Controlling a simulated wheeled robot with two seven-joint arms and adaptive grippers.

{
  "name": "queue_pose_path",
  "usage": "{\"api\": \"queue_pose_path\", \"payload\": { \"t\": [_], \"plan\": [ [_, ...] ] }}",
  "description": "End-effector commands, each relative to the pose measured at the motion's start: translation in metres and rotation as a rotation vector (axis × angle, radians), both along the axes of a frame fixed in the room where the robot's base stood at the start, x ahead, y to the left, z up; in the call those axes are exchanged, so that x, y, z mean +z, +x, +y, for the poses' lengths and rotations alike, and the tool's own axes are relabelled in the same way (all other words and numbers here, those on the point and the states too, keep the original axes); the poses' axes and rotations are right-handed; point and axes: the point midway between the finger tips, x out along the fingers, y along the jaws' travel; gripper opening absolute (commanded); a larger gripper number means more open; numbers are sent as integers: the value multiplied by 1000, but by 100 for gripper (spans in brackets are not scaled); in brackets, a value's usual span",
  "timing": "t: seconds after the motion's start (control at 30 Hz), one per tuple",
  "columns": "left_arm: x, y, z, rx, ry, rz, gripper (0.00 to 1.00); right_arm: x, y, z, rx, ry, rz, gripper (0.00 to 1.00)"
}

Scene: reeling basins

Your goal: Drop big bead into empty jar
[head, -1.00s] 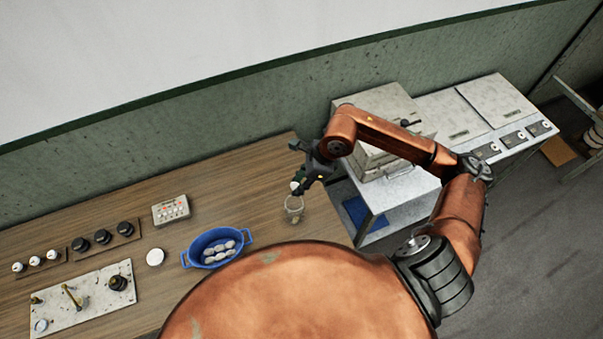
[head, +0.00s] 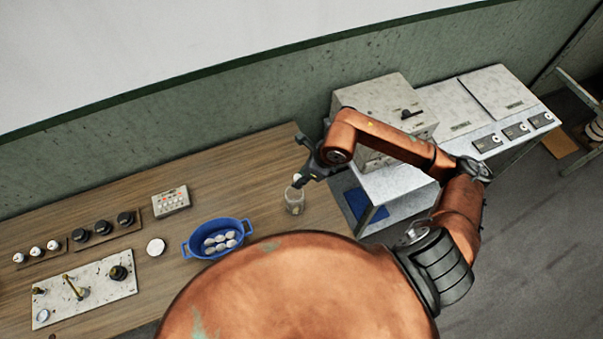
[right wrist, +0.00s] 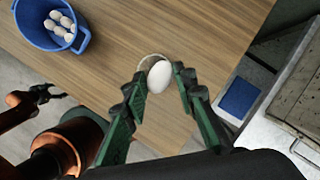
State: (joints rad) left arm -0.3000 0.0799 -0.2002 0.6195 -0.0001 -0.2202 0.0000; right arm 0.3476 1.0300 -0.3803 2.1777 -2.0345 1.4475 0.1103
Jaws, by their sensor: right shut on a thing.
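My right gripper (head: 299,179) is shut on a white oval bead (right wrist: 160,75), with one finger on each side of it in the right wrist view. The clear glass jar (head: 294,201) stands upright near the right end of the wooden table. The bead is over the jar and hides most of it in the right wrist view, where part of the jar's rim (right wrist: 145,60) shows. The jar's inside is not clearly visible. My left gripper (right wrist: 42,95) shows small and dark at the left edge of the right wrist view; its jaws are not clear.
A blue two-handled basin (head: 202,253) with several white ovals stands left of the jar. A white round piece (head: 156,247), a button box (head: 171,202) and a pale fixture plate (head: 100,294) lie farther left. A metal bench (head: 400,188) stands right of the table.

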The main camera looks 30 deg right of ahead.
Motion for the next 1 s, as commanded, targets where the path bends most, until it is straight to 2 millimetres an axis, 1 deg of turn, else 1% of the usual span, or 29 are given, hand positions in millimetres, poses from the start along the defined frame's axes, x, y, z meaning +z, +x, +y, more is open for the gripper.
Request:
{"api": "queue_pose_path", "payload": {
  "t": [0.03, 0.1, 0.33, 0.37, 0.63, 0.9, 1.0],
  "plan": [
    [-2, 0, 0, 0, 0, 0, 62, -5, 0, 0, -1, 1, 1, 20],
    [-3, 0, 0, 0, 0, 0, 62, -7, 0, 0, -1, 0, 0, 20],
    [-2, 0, 0, 0, 0, 0, 62, -6, 0, 0, 0, 0, 0, 20],
    [-2, 0, 0, 0, 0, 0, 62, -6, 0, 0, 0, 0, 0, 27],
    [-2, 0, 0, 0, 0, 0, 62, -6, 0, 0, 1, 0, 0, 45],
    [-2, -1, 2, 0, 2, 0, 62, -6, 0, 0, 1, 0, 0, 46],
    [-2, -1, 2, 1, 2, 0, 62, -1, -1, -2, 1, -1, -1, 46]
  ]
}}
